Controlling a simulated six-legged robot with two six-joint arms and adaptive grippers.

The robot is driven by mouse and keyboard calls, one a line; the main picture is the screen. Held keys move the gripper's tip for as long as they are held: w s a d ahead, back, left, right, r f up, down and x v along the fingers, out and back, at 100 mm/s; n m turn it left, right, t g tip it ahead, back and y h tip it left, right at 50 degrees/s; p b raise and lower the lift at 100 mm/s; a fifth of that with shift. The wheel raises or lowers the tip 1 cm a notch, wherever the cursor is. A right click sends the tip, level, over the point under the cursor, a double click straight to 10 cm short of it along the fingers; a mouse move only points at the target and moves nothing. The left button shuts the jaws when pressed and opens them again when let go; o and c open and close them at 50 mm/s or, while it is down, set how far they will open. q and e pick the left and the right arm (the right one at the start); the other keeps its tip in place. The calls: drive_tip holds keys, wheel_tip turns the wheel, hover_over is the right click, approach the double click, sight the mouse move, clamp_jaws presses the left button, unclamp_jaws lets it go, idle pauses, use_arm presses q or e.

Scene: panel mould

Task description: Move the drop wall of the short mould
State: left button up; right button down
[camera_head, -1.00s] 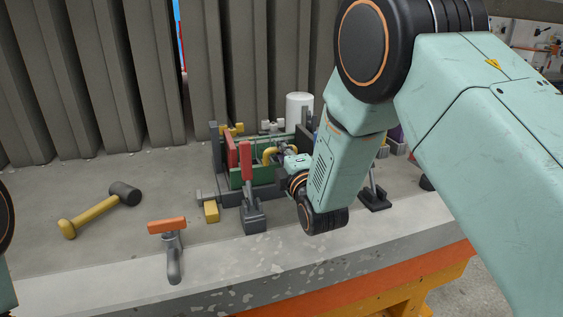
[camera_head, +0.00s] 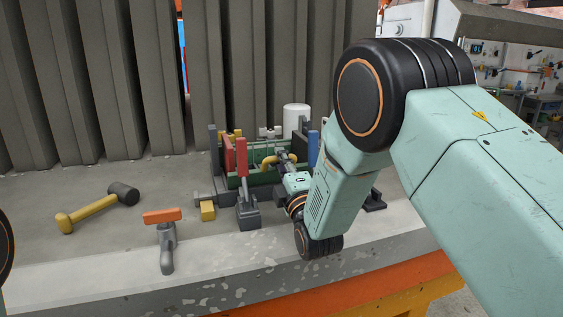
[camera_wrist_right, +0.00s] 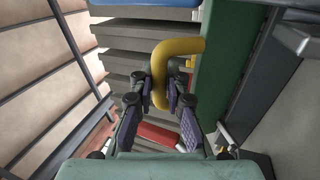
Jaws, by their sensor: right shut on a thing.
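The short mould is a small box with green walls (camera_head: 262,178) on the bench, at the centre of the head view. A yellow handle (camera_head: 268,161) stands out from its near side. In the right wrist view the yellow handle (camera_wrist_right: 160,60) bends out from a long green wall (camera_wrist_right: 222,75). My right gripper (camera_wrist_right: 160,90) is shut on this handle, with its dark finger pads on either side of it. In the head view my right gripper (camera_head: 283,160) is at the mould's near right side, partly hidden by my own wrist. My left gripper is out of view.
A blue handle (camera_head: 313,148) rises right of the mould. Grey corrugated panels stand behind.

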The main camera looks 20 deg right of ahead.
drive_tip(key=shift+d+f, duration=0.1)
idle(0.3)
drive_tip(key=c, duration=1.3)
unclamp_jaws()
drive_tip(key=shift+c, duration=0.2)
drive_tip(key=shift+s, duration=0.1)
drive_tip(key=v, duration=1.2)
